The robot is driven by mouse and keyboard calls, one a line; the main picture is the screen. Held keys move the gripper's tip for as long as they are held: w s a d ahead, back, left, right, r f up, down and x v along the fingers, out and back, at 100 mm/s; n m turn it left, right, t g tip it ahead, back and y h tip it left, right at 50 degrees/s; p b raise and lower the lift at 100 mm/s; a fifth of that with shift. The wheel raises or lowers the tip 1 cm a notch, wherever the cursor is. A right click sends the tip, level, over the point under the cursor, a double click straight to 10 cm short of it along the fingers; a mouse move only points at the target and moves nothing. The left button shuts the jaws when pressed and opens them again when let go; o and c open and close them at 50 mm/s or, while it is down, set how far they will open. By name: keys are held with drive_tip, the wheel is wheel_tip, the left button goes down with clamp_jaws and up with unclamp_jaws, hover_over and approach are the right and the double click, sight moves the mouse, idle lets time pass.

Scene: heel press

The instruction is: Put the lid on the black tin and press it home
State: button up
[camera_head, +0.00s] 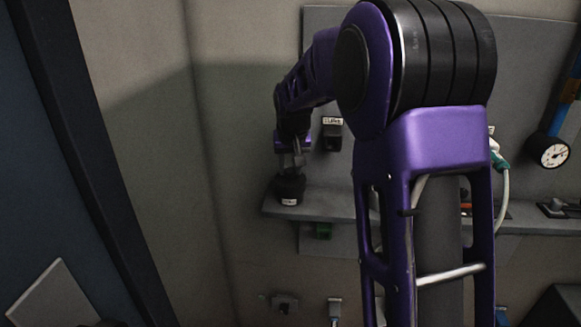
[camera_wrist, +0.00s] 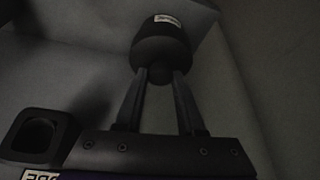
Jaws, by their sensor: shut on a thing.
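The black tin (camera_head: 289,190) stands at the left end of a grey wall shelf, with a small white label on its side. In the wrist view the dark round body (camera_wrist: 162,47) of the tin and lid shows beyond my fingertips, with the label on its far side. My gripper (camera_head: 291,160) is directly above the tin. In the wrist view my gripper (camera_wrist: 159,84) is shut on the dark knob of the lid (camera_wrist: 160,73). Lid and tin are both dark, so I cannot tell whether the lid touches or is fully seated.
A black open-topped holder (camera_head: 332,134) with a label is on the wall right of my gripper; it also shows in the wrist view (camera_wrist: 36,135). The shelf (camera_head: 325,203) runs right behind my arm. A round gauge (camera_head: 553,152) hangs far right.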

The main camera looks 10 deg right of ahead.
sight(290, 171)
drive_tip(key=shift+f+b, duration=0.55)
drive_tip(key=shift+f, duration=0.15)
idle(1.2)
drive_tip(key=o, duration=1)
drive_tip(key=shift+o, duration=0.4)
drive_tip(key=o, duration=0.4)
drive_tip(key=shift+r+p, duration=2.4)
drive_tip(key=shift+r, duration=1.1)
